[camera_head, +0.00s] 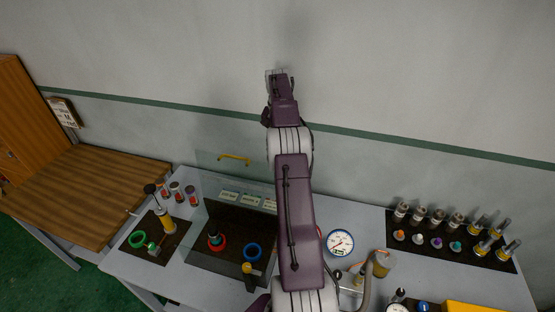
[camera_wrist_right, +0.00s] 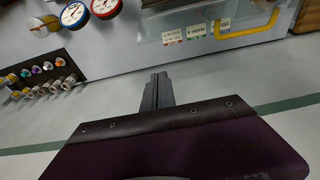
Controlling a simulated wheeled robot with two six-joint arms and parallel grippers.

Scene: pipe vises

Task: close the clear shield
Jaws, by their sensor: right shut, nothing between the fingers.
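The clear shield (camera_head: 207,161) stands raised at the back of the dark mat with the red and blue ring parts. Its yellow handle (camera_head: 234,157) is at the top edge. The wrist view also shows the handle (camera_wrist_right: 247,30) at upper right. My right gripper (camera_head: 277,75) is high in front of the wall, up and right of the handle and apart from it. In the wrist view its fingers (camera_wrist_right: 157,90) are together and empty. My right arm hides part of the bench to the right of the shield. My left gripper is not in view.
A green ring (camera_head: 137,239) lies at left. A blue-rimmed gauge (camera_head: 340,242) and a rack mat with several fittings (camera_head: 450,240) are at right. A wooden table (camera_head: 90,190) adjoins at left.

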